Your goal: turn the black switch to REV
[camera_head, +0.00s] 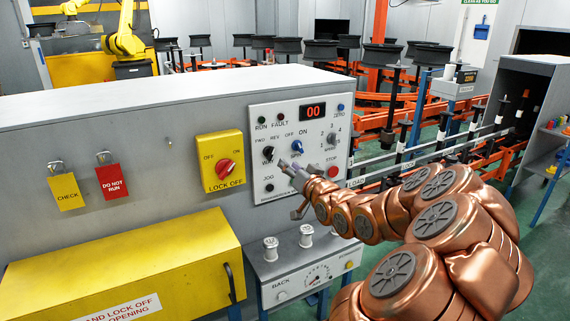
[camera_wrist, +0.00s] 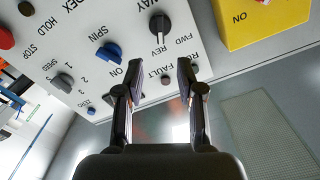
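The black switch (camera_head: 268,154) is a round knob under the FWD and REV labels on the white control panel (camera_head: 326,160). In the wrist view the black switch (camera_wrist: 160,28) is upside down, with its pale mark towards the labels, close to REV. I cannot tell its exact setting. My gripper (camera_head: 288,167) is in front of the panel, below and right of the switch. In the wrist view my gripper (camera_wrist: 160,70) has its two fingers apart with nothing between them. The knob lies beyond the fingertips, apart from them.
A blue SPIN switch (camera_head: 297,147) is right of the black switch. A grey speed knob (camera_head: 331,138), a red STOP button (camera_head: 332,171) and a black JOG button (camera_head: 269,188) are close by. A yellow lock-off box (camera_head: 221,160) is left of the panel.

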